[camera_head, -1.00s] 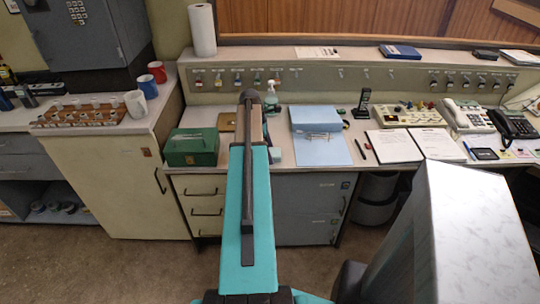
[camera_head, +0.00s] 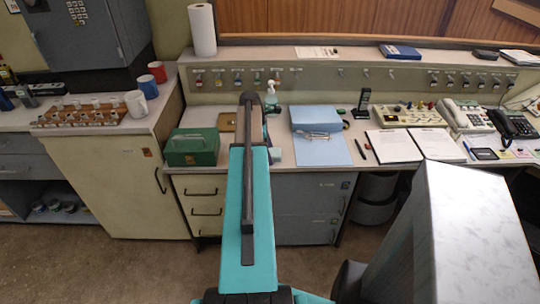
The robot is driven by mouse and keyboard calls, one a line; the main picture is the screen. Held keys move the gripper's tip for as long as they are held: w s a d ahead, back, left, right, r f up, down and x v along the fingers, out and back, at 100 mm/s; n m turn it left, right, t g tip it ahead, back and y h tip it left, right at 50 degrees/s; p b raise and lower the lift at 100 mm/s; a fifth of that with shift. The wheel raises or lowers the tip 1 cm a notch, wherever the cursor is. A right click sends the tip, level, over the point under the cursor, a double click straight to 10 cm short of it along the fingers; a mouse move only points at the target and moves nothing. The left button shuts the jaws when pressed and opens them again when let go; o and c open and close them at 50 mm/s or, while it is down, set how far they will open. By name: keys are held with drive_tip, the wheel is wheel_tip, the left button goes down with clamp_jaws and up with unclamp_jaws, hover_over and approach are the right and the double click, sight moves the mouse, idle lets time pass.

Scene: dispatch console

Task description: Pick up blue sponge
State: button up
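A small pale blue-green object (camera_head: 275,156) shows on the desk just right of my teal arm, in the head view. It is partly hidden by the arm, and I cannot tell for sure whether it is the blue sponge. No other clear sponge shows. My arm reaches forward from the bottom centre over the desk's front edge. Its links cover the part of the desk behind them, and my gripper is hidden there, so its fingers do not show.
A green cash box (camera_head: 192,147) stands left of the arm. A clear pump bottle (camera_head: 271,92) stands behind it. A blue folder (camera_head: 320,148) lies right, with papers (camera_head: 394,146), a control panel (camera_head: 412,115) and phones (camera_head: 508,124) beyond. A paper roll (camera_head: 202,30) stands on the back ledge.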

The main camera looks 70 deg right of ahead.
sight(272, 152)
drive_tip(key=shift+c, duration=0.4)
drive_tip(key=c, duration=1.1)
drive_tip(key=shift+r, duration=0.1)
drive_tip(key=shift+r+b, duration=0.6)
drive_tip(key=shift+r, duration=0.95)
drive_tip(key=a+b, duration=0.1)
drive_tip(key=a, duration=0.4)
drive_tip(key=w+a+r, duration=0.1)
drive_tip(key=a, duration=0.4)
drive_tip(key=a+r+b, duration=0.1)
drive_tip(key=a, duration=0.5)
drive_tip(key=shift+w+r+b, duration=0.1)
drive_tip(key=shift+w+b, duration=0.2)
drive_tip(key=shift+w, duration=0.1)
drive_tip(key=o, duration=0.5)
drive_tip(key=shift+c, duration=0.2)
drive_tip(key=c, duration=0.3)
drive_tip(key=shift+w, duration=0.1)
